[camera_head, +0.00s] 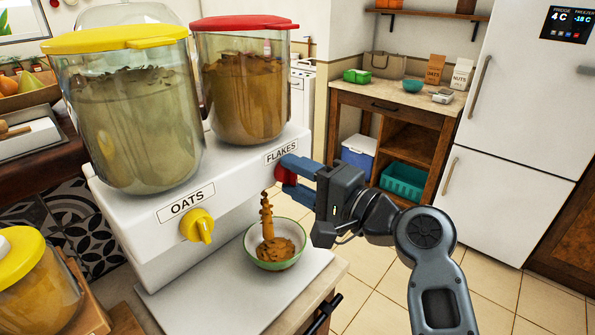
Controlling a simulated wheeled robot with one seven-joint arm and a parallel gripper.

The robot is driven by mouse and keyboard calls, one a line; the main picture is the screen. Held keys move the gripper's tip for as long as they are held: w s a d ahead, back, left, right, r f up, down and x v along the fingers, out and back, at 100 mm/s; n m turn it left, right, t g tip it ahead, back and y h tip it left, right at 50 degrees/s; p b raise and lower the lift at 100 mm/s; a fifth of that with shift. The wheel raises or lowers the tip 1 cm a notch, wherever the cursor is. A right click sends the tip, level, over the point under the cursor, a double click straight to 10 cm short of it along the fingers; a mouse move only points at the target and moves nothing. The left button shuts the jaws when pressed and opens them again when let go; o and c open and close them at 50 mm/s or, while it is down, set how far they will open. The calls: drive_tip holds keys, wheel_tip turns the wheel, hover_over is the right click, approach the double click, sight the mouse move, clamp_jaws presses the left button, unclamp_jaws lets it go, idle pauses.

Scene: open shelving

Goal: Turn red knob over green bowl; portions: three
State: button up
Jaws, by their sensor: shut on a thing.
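The red knob (280,175) is on the front of the white dispenser, under the FLAKES label and the red-lidded container (244,95) of brown flakes. My gripper (291,174) is shut on the red knob, its blue fingers covering part of it. The green bowl (251,260), white inside with a green outer side, stands below on the dispenser's base. Brown flakes (276,250) lie in the bowl, and a column of flakes (267,215) is falling from the outlet into it. How far the knob is turned cannot be told.
The yellow-lidded OATS container (135,120) and its yellow knob (197,226) are to the left. A yellow-lidded jar (35,285) stands at the lower left. The tiled floor (375,280) to the right is clear. A wooden counter (400,95) and a fridge (525,110) stand behind.

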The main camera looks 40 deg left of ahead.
drive_tip(key=shift+w, duration=0.1)
idle(0.3)
drive_tip(key=o, duration=1)
drive_tip(key=shift+o, duration=0.2)
drive_tip(key=shift+d, duration=0.15)
drive_tip(key=d+b, duration=0.1)
drive_tip(key=d, duration=0.6)
drive_tip(key=shift+s+d+b, duration=0.3)
drive_tip(key=shift+s, duration=0.05)
